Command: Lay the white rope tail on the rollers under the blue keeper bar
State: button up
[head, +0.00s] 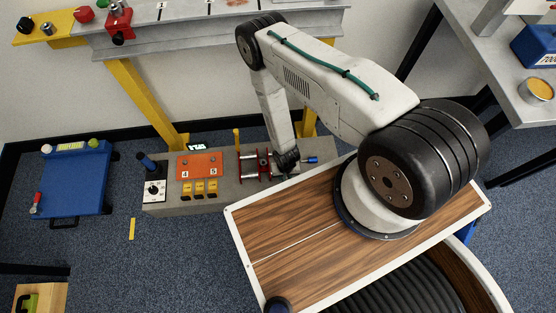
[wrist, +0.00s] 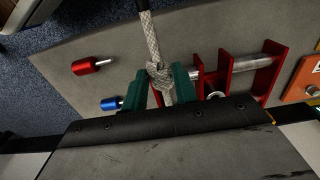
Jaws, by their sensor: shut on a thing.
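The white rope tail (wrist: 153,40) shows in the wrist view, running from the top edge down to a knot or thick bend between my fingers. My gripper (wrist: 167,84) has green fingertips and is shut on the rope just left of the red roller frame (wrist: 228,82). Metal rollers (wrist: 250,64) span the frame's red plates. A blue-handled pin (wrist: 111,103) lies left of my fingers; I cannot tell whether it belongs to the keeper bar. In the head view my gripper (head: 287,164) is beside the red frame (head: 254,166), and the rope is hidden.
A red-handled pin (wrist: 92,66) is on the grey bench at upper left in the wrist view. The head view shows an orange panel (head: 199,165) and a dial box (head: 154,190) left of the frame.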

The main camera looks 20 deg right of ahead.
jog(key=shift+w+d+f, duration=0.25)
jog(key=shift+w+f, duration=0.5)
jog(key=shift+w, duration=1)
jog(key=shift+w+d+f, duration=0.2)
jog(key=shift+w+f, duration=0.5)
jog(key=shift+w, duration=1)
jog(key=shift+w+d+f, duration=0.25)
jog(key=shift+w+f, duration=0.5)
jog(key=shift+w, duration=1)
jog(key=shift+f, duration=0.1)
jog(key=o, duration=1)
jog(key=shift+c, duration=0.2)
